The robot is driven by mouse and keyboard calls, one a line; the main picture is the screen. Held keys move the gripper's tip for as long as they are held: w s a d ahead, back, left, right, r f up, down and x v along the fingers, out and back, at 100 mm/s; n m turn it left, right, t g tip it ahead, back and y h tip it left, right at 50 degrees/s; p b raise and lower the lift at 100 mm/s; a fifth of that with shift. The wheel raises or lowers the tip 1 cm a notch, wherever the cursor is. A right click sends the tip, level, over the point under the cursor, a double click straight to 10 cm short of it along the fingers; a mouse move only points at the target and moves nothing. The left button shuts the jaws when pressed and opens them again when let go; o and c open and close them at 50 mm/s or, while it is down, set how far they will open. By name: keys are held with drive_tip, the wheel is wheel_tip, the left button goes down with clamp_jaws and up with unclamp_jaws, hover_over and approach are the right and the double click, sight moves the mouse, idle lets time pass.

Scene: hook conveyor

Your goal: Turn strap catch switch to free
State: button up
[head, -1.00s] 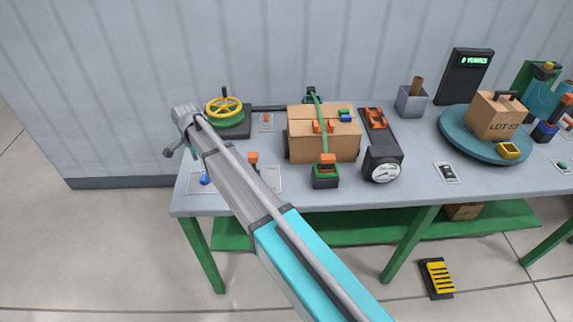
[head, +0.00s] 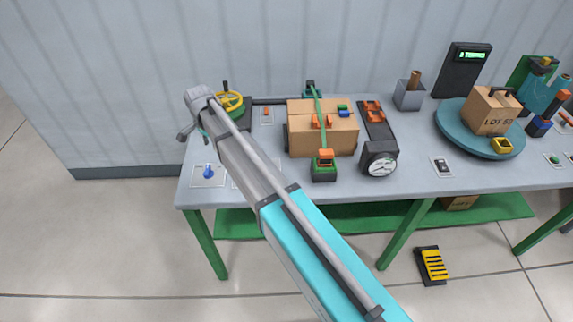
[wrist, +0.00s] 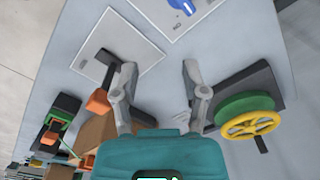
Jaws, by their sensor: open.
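In the wrist view, my gripper (wrist: 160,78) is open and empty, with its fingers spread above the table. An orange-tipped lever (wrist: 98,102) on a pale plate (wrist: 118,62) is beside the left finger. A blue knob (wrist: 182,4) on another plate is at the top edge; the head view shows it too (head: 208,171). A green strap (head: 319,105) crosses a cardboard box (head: 340,137), with an orange-topped green-and-black catch (head: 324,166) at the front. I cannot tell which control is the strap catch switch. In the head view, my arm hides the lever.
A yellow handwheel on a green base (wrist: 250,122) is right of my gripper in the wrist view. In the head view, a dial gauge (head: 380,160) stands right of the box and a round turntable (head: 455,128) farther right. The table's front-left area is fairly clear.

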drive_tip(key=s+d+f+n+b, duration=0.1)
drive_tip(key=s+d, duration=0.1)
drive_tip(key=d, duration=0.6)
drive_tip(key=s+d+f+n+b, duration=0.1)
drive_tip(key=s+d+n, duration=0.1)
drive_tip(key=d, duration=0.7)
drive_tip(key=s+d+f+n+b, duration=0.1)
drive_tip(key=s+d+f+b, duration=0.1)
drive_tip(key=d, duration=0.6)
drive_tip(key=shift+s+d+n, duration=0.15)
drive_tip(key=shift+s+n, duration=0.25)
drive_tip(key=shift+s, duration=0.5)
drive_tip(key=s+d+n, duration=0.3)
drive_tip(key=s+d, duration=0.8)
drive_tip(key=d, duration=0.2)
drive_tip(key=shift+s, duration=0.1)
